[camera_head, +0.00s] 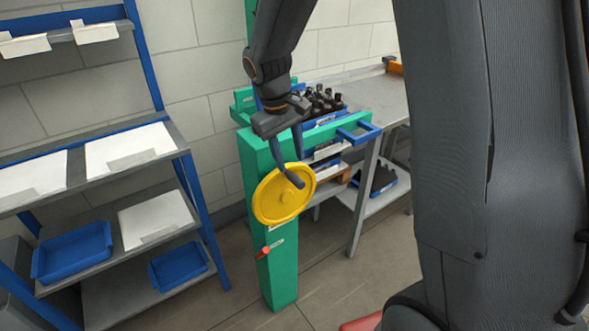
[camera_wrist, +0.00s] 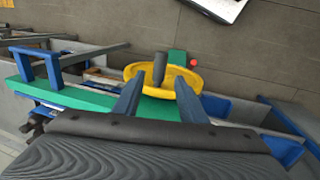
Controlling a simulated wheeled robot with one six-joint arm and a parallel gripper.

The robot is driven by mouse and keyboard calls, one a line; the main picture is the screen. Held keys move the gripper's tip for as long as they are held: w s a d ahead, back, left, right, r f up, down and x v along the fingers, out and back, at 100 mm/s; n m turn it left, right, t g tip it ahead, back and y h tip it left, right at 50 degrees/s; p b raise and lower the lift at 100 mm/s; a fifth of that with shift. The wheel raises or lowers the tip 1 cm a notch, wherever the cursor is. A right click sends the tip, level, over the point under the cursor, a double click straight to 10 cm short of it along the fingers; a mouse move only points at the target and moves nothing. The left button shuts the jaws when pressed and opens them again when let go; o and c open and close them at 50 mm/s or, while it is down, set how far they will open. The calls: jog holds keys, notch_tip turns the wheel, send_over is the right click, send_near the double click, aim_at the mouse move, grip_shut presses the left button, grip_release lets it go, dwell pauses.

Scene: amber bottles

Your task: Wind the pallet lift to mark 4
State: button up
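The pallet lift is a green post (camera_head: 282,265) with a yellow handwheel (camera_head: 272,205) on its face. A dark crank handle (camera_head: 294,180) stands out from the wheel near its upper right rim. My gripper (camera_head: 294,166) is above the wheel, its two fingers pointing down close to the handle. In the wrist view the fingers (camera_wrist: 157,88) are spread apart, and the handle (camera_wrist: 160,68) shows between and beyond their tips; I see no grip on it. A small red knob (camera_head: 265,252) is on the post below the wheel. I cannot read any mark numbers.
A blue fork-like frame (camera_head: 358,132) juts right from the post. A shelf rack (camera_head: 180,140) with blue bins (camera_head: 75,252) stands left.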

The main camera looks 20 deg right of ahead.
aim_at(295, 177)
jog(key=f, duration=0.2)
jog(key=f+p, duration=0.1)
jog(key=f, duration=0.1)
jog(key=d+f, duration=0.1)
jog(key=f, duration=0.1)
jog(key=shift+w+d+f, duration=0.1)
jog(key=shift+w+f, duration=0.05)
jog(key=shift+f, duration=0.1)
grip_shut()
